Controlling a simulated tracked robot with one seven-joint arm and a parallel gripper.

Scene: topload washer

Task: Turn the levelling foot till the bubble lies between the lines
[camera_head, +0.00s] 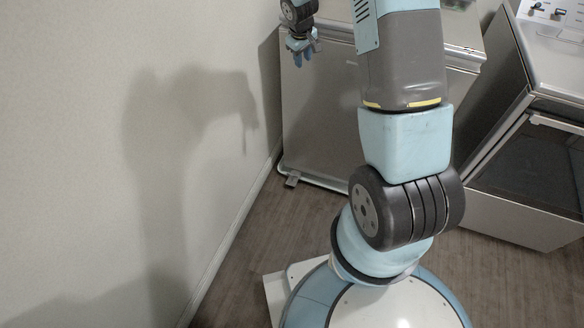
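A pale, box-shaped appliance (320,120), which looks like the washer, stands against the left wall, partly hidden behind my arm. A small grey piece (292,179) sticks out at its lower left front corner, near the floor; it may be the levelling foot, but it is too small to be sure. No bubble or lines can be made out.
A second appliance (500,205) with a dark glass door and knobs on top stands at the right, angled, with a narrow gap between the two. The plain wall (70,120) borders the left side. The wooden floor (245,240) is clear in front of the washer's left corner.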

